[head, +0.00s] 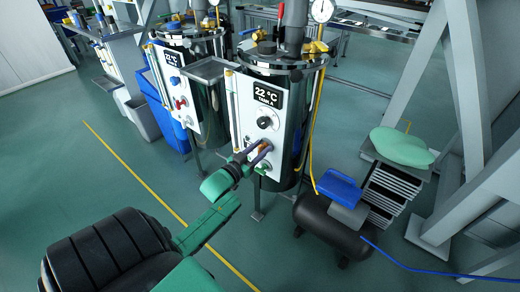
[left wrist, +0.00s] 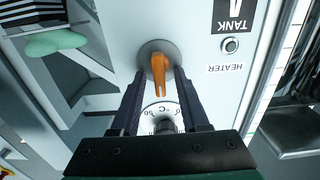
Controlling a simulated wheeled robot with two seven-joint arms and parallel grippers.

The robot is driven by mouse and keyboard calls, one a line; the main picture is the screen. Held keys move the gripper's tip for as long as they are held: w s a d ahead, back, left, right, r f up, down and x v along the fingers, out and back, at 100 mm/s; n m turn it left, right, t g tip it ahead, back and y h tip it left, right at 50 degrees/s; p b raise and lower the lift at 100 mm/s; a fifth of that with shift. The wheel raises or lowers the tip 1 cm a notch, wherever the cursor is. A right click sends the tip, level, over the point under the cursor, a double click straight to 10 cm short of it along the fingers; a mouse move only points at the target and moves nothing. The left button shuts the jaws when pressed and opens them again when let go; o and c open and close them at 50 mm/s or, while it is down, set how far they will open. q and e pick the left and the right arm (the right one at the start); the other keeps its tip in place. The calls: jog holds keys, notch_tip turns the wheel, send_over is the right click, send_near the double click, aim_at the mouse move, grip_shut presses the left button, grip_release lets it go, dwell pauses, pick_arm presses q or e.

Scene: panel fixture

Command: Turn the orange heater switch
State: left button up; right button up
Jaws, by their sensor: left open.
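The orange heater switch (left wrist: 160,72) is a lever on a round grey base on the white panel (head: 249,125). In the left wrist view, which shows the panel upside down, it stands between the two dark fingers of my left gripper (left wrist: 157,82). The fingers are open, one on each side, with a gap visible around the lever. In the head view my left gripper (head: 265,146) reaches the panel below the black knob (head: 264,122), and its fingers mostly cover the switch. My right gripper is not in view.
A "HEATER" label (left wrist: 225,69) and a round button (left wrist: 230,45) sit beside the switch. The white dial (left wrist: 160,108) is close to the fingers. A second tank with its panel (head: 178,88) stands left. A black compressor (head: 325,228) with a blue top stands on the floor at right.

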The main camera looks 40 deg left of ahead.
pick_arm(q)
grip_shut()
